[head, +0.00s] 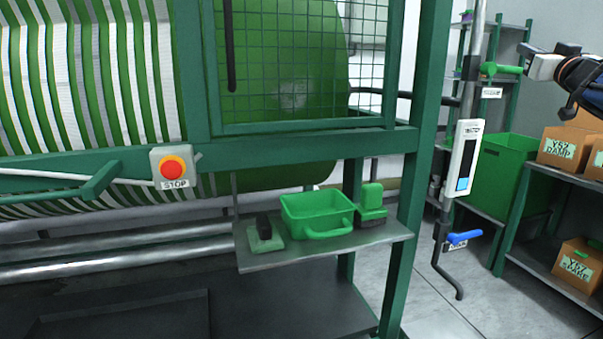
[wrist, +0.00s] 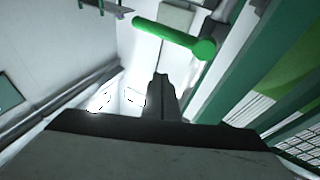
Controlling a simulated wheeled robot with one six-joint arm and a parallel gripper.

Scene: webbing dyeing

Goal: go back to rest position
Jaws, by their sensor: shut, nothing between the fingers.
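My gripper (head: 535,60) is at the upper right in the head view, at the end of my dark arm. In the wrist view its fingers (wrist: 161,92) are together and hold nothing. A green valve handle (head: 502,69) on the upright pipe is just left of my gripper in the head view. The handle also shows in the wrist view (wrist: 172,37), beyond the fingertips, with a gap in the picture. The head view does not show clearly how far apart they are in depth.
A pipe carries a white meter (head: 464,158) and a blue-handled valve (head: 463,237). A green frame (head: 415,180) stands left of it. A shelf (head: 385,238) holds a green tub (head: 318,213). Boxes (head: 568,146) stand on the right rack. A red stop button (head: 174,168) is at left.

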